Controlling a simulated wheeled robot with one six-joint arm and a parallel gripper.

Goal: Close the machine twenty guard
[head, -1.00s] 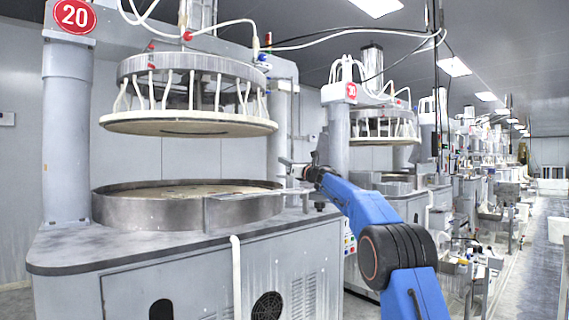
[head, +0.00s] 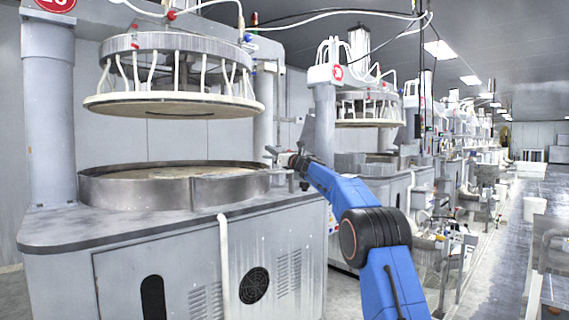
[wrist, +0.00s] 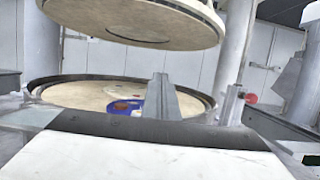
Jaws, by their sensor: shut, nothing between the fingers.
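The machine twenty (head: 130,250) stands at the left, its red number sign (head: 55,3) cut by the top edge of the head view. The guard (head: 230,189) is a curved metal panel at the front right of the round basin rim (head: 120,190). In the head view it sits in line with the rim, with no clear gap. My gripper (head: 272,152) is shut and empty, just above and beside the guard's right end; I cannot tell whether it touches. In the wrist view, the shut fingers (wrist: 160,82) point over the platen (wrist: 85,95).
The raised upper plate (head: 170,105) hangs over the basin. A blue, white and red item (wrist: 130,106) lies on the platen in the wrist view. A second machine (head: 365,165) stands behind my arm.

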